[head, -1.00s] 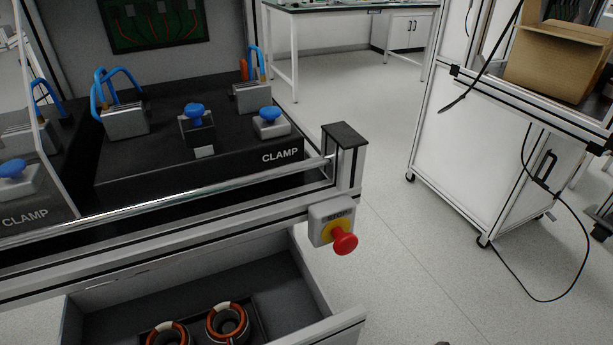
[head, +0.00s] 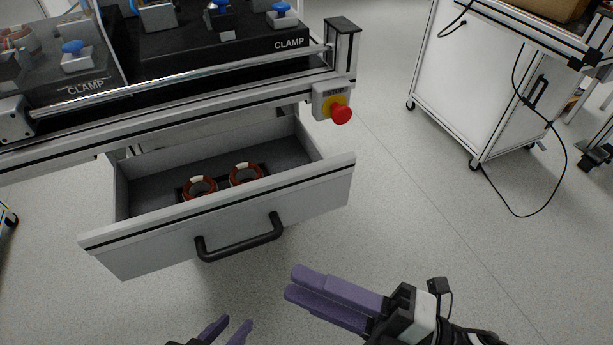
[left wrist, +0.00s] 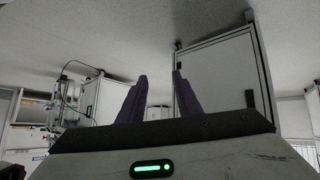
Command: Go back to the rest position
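My left gripper (head: 228,326) shows at the bottom edge of the head view, its purple fingers apart and nothing between them. The left wrist view also shows its two dark fingers apart (left wrist: 160,92), with nothing held. My right gripper (head: 294,282) reaches in from the lower right in the head view, in front of the drawer and over the floor. Its two purple fingers lie close side by side, and I cannot tell whether a gap is between them. No object shows at its tips. Neither gripper touches the drawer handle (head: 240,246).
The drawer (head: 130,262) stands open with two copper-wound rings (head: 200,187) (head: 246,174) inside. Above it is the bench with clamps (head: 290,43) and a red stop button (head: 341,114). A white wheeled cabinet (head: 460,90) stands right, a cable beside it. The floor between is clear.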

